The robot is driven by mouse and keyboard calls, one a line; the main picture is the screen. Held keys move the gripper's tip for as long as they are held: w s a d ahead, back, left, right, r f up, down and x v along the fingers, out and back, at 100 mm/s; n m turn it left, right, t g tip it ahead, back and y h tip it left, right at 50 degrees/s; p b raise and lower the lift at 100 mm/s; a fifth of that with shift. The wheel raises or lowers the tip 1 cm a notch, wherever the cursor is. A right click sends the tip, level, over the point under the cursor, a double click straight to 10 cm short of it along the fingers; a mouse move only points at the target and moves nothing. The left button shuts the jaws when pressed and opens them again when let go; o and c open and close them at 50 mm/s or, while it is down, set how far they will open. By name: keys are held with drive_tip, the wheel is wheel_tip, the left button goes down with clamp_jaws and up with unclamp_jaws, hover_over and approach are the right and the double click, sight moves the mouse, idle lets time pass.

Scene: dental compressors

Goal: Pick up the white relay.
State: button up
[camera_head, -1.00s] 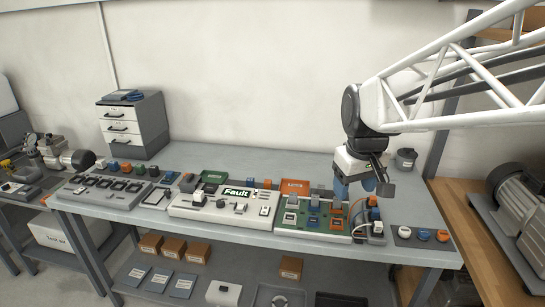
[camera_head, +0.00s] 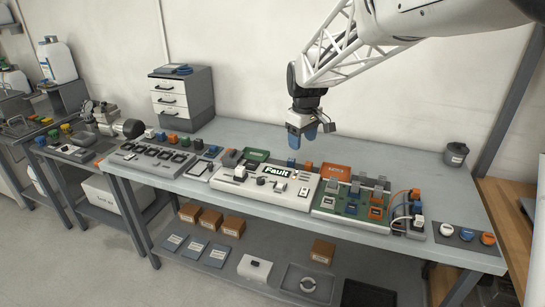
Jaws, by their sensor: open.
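My gripper (camera_head: 302,137) has blue fingertips and hangs open and empty above the rear of the grey bench, behind the "Fault" panel. Several small parts are white, and I cannot tell for sure which is the relay. One small white part (camera_head: 446,229) sits on a dark mat at the bench's right end, left of a blue part (camera_head: 466,234) and an orange part (camera_head: 487,239). Another whitish part (camera_head: 149,133) stands at the left end of a row of coloured parts. My gripper is apart from all of them.
The white "Fault" panel (camera_head: 249,196) lies mid-bench, with a green board (camera_head: 325,203) of small modules to its right. An orange tray (camera_head: 336,172) and a green tray (camera_head: 256,155) lie behind. A drawer cabinet (camera_head: 182,99) stands at back left.

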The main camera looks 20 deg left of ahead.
drive_tip(key=w+a+f+n, duration=0.25)
drive_tip(key=a+f, duration=0.25)
drive_tip(key=a, duration=0.6)
drive_tip(key=n, duration=0.3)
hover_over(240, 168)
drive_tip(key=shift+g, duration=0.4)
drive_tip(key=f, duration=0.6)
drive_tip(key=shift+w+a+f, duration=0.25)
drive_tip(key=shift+f, duration=0.1)
drive_tip(key=shift+f, duration=0.15)
drive_tip(key=shift+f, duration=1.15)
drive_tip(key=shift+d+f, duration=0.1)
drive_tip(key=shift+f, duration=0.05)
drive_tip(key=shift+s+f, duration=0.15)
drive_tip(key=shift+f, duration=2.3)
